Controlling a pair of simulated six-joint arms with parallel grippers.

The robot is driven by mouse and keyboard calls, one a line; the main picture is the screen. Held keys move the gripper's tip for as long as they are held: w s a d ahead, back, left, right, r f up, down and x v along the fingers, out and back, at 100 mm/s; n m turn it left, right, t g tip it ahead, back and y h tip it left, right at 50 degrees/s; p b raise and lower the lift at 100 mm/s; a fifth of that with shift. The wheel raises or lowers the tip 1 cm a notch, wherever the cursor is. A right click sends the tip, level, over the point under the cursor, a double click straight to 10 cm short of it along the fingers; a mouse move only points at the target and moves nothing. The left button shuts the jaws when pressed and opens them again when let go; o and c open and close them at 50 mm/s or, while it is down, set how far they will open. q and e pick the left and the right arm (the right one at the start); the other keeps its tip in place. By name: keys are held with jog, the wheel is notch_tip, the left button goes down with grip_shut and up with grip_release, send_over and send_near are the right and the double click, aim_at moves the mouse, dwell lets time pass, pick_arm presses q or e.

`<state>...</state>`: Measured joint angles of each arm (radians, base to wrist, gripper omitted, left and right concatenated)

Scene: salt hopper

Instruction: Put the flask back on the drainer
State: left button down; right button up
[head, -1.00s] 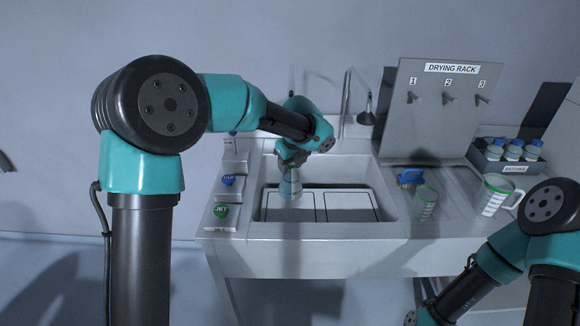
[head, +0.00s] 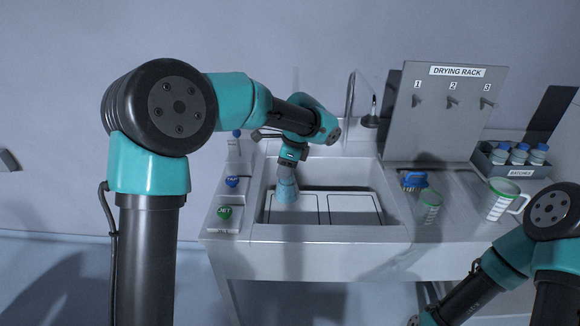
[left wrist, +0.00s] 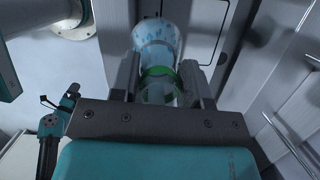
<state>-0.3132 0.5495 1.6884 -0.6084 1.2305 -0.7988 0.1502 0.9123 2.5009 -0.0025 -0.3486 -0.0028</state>
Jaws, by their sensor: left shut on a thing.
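The flask (head: 287,191) is a pale, bluish clear vessel in the left part of the sink (head: 398,222). My left gripper (head: 286,172) is shut on it from above. In the left wrist view the flask (left wrist: 154,42) shows blue specks and a green band, with a finger of the left gripper (left wrist: 158,78) on each side. I cannot tell whether it touches the sink's inner plates. The drainer (head: 458,203) is the ribbed board right of the sink. My right gripper is not in view; only right arm links show.
A blue brush (head: 413,180), a green-marked beaker (head: 428,207) and a striped jug (head: 502,200) stand on the drainer. The drying rack (head: 455,115) has three bare pegs. A crate of bottles (head: 520,172) is behind right.

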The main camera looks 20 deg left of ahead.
pick_arm(q)
jog(key=n, duration=0.2)
jog(key=s+n+g, duration=0.1)
jog(key=n, duration=0.1)
jog(key=shift+a+r, duration=0.25)
jog(key=shift+r, duration=0.05)
jog(key=n, duration=0.2)
jog(key=s+n+h, duration=0.1)
jog(key=shift+s+a+r+n+g, duration=0.15)
jog(key=shift+r+n+g, duration=0.2)
jog(key=shift+n+g, duration=0.05)
jog(key=s+n, duration=0.1)
jog(key=n, duration=0.2)
jog(key=s+r+n+h, duration=0.1)
jog(key=n, duration=0.1)
jog(key=n+h, duration=0.1)
jog(key=n, duration=0.2)
jog(key=shift+s+r+n+g, duration=0.3)
jog(key=shift+s+r+g, duration=0.05)
jog(key=shift+s+g, duration=0.05)
